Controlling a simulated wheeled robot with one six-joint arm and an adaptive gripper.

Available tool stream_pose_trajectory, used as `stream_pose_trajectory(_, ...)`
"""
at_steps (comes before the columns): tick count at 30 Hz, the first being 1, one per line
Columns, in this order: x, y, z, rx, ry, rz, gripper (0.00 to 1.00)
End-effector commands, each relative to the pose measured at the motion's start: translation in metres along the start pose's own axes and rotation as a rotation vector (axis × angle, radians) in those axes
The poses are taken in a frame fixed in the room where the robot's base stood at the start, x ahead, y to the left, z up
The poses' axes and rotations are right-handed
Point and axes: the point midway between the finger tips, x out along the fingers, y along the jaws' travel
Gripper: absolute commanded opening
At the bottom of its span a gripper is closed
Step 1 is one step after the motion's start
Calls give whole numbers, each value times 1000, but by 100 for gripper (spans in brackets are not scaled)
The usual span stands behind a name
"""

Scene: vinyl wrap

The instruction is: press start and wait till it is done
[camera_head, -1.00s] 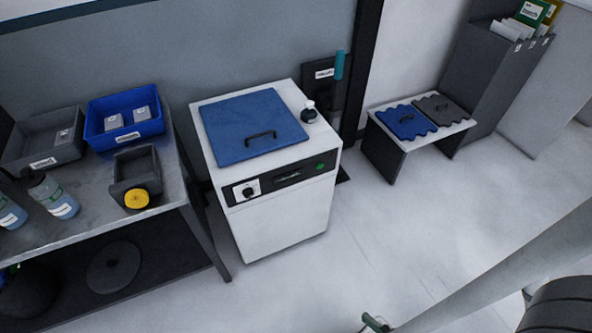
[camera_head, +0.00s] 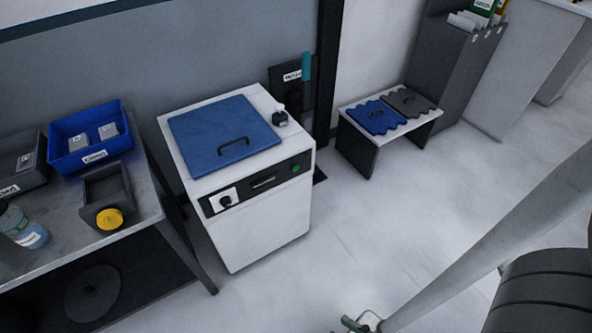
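A white machine (camera_head: 262,236) with a closed blue lid (camera_head: 222,132) stands left of centre in the head view. Its dark front panel (camera_head: 262,184) has a black knob (camera_head: 226,202) on a white plate at the left, a small display (camera_head: 263,182) in the middle and a round green button (camera_head: 295,169) at the right. The button's wording cannot be read. My grey arm crosses the lower right. Part of my gripper (camera_head: 358,324) shows at the bottom edge, well below and apart from the machine. Its fingers are mostly cut off.
A metal bench (camera_head: 60,232) at left holds a blue bin (camera_head: 90,140), grey bins, a bottle (camera_head: 22,228) and a yellow round piece (camera_head: 109,218). A low stand (camera_head: 357,150) with blue and grey wavy pieces stands at right. The floor before the machine is clear.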

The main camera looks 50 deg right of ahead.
Motion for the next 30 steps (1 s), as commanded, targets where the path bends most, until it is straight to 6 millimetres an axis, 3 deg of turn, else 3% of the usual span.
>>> stream_pose_trajectory(3,0,0,0,0,0,0,0)
stream_pose_trajectory(30,0,0,0,0,0,0,0)
